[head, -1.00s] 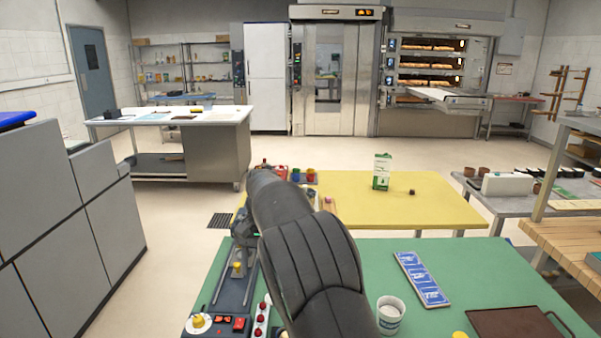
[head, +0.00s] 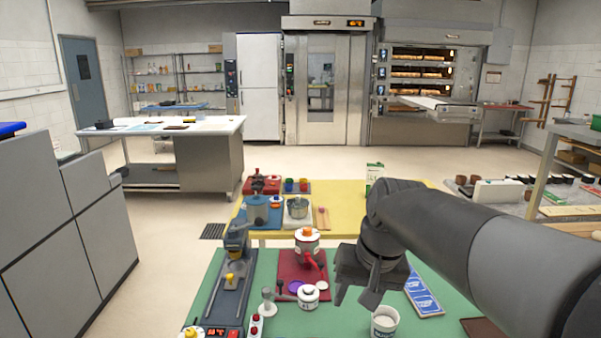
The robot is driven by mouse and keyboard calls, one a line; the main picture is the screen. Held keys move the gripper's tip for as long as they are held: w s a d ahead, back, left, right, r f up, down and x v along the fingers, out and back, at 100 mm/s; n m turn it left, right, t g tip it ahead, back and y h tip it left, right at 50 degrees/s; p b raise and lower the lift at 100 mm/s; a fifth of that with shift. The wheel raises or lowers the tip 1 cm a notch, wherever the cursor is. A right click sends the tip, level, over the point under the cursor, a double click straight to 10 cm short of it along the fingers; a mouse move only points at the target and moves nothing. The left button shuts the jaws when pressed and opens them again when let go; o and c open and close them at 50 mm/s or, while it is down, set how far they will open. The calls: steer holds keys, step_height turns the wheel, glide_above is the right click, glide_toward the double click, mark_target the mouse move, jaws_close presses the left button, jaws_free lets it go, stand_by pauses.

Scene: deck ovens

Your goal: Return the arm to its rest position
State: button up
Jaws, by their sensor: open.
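My gripper (head: 355,296) hangs over the green table (head: 262,325), with its fingers pointing down. The fingers are apart and nothing shows between them. My arm enters from the right edge and bends down at the wrist. Below and right of the gripper are a white cup (head: 384,321) and a blue panel (head: 423,291), partly hidden by the arm. Left of the gripper, a red mat (head: 290,273) holds a white and red pot (head: 307,242).
A grey device (head: 231,281) stands on the green table's left side. A white lidded jar (head: 308,295) stands close left of the gripper. Behind is a yellow table (head: 345,197) with pots and a green-white carton (head: 374,174). Grey cabinets (head: 60,225) stand at left; open floor lies beyond.

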steer(key=s+d+f+t+h, duration=0.1)
steer(key=s+d+f, duration=0.1)
steer(key=s, duration=0.4)
steer(key=s+d+f+t, duration=0.2)
steer(key=s+d, duration=0.1)
steer(key=s, duration=0.3)
steer(key=shift+s+f+n+h, duration=0.15)
steer(key=shift+n+h, duration=0.15)
steer(key=shift+h, duration=0.1)
steer(key=shift+o, duration=0.4)
stand_by(1.8)
